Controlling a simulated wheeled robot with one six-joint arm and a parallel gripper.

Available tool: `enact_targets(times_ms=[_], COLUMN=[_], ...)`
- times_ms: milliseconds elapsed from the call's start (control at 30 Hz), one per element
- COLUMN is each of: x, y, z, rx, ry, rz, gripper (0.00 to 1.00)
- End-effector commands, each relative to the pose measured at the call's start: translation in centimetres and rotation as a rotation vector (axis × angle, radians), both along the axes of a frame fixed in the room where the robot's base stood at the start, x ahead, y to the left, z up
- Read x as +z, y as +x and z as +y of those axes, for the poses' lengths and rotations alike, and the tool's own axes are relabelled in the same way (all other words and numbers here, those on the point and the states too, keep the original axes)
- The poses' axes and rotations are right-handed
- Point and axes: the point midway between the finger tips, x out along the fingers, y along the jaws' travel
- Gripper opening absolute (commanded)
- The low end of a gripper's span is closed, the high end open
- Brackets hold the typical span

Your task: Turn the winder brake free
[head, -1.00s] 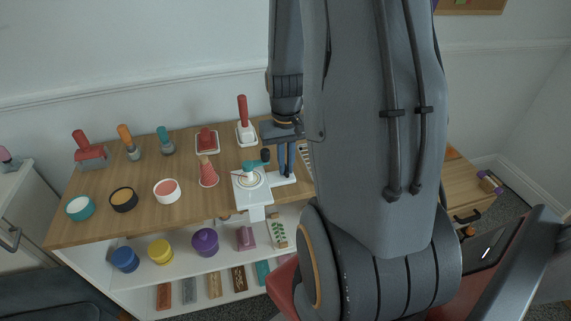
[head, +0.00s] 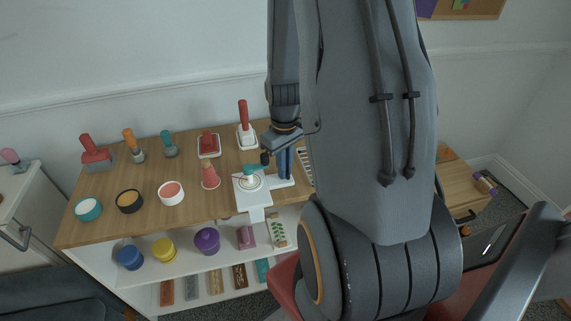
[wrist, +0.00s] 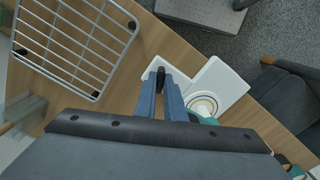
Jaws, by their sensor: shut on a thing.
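The winder (head: 250,200) is a white device at the front edge of the wooden table, with a pale round disc and a teal crank (head: 252,169) on top. A dark knob (head: 265,157) stands at the crank's end. My gripper (head: 285,176) points down over the right-hand arm of the white base. In the wrist view my gripper (wrist: 162,82) is shut on a small dark piece (wrist: 160,72), seemingly the winder brake, beside the white base (wrist: 225,85). Most of this piece is hidden between the fingers. The crank is partly hidden behind my gripper there.
A wire rack (wrist: 75,40) lies close beside my gripper. A white holder with a red handle (head: 244,120), a red-topped tray (head: 209,145) and a pink cone (head: 210,177) stand left of the winder. Several tubs and tools stand farther left. Shelves below hold more items.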

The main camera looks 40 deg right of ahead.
Motion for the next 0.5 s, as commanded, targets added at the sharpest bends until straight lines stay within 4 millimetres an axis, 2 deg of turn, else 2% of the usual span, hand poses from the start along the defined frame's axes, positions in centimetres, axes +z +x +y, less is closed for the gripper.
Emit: enact_targets(times_ms=[500], x=[0.27], y=[0.07], z=[0.0], rx=[0.491], ry=[0.0], rz=[-0.001], gripper=[0.0])
